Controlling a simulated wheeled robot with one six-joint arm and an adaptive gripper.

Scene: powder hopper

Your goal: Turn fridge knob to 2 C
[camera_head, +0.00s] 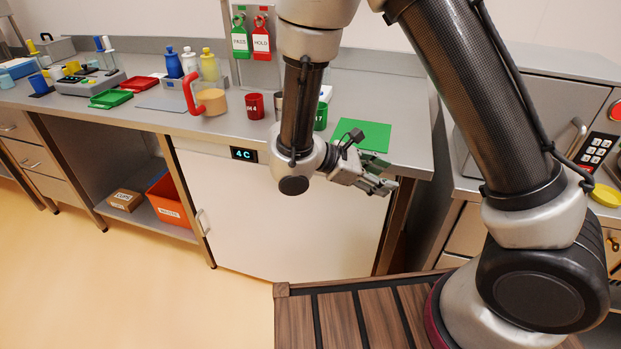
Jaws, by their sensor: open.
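The fridge (285,225) is a white-fronted unit under the steel counter. Its small display (243,154) at the top edge reads 4 C. A light handle (203,222) is on the left side of its door. I cannot make out the fridge knob; my wrist covers the part of the front right of the display. My gripper (384,175) is open and empty, in front of the counter edge at the upper right of the fridge, with its fingers pointing right.
An orange bin (168,199) sits on the shelf left of the fridge. A keypad machine (595,150) stands at right. The left floor is clear.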

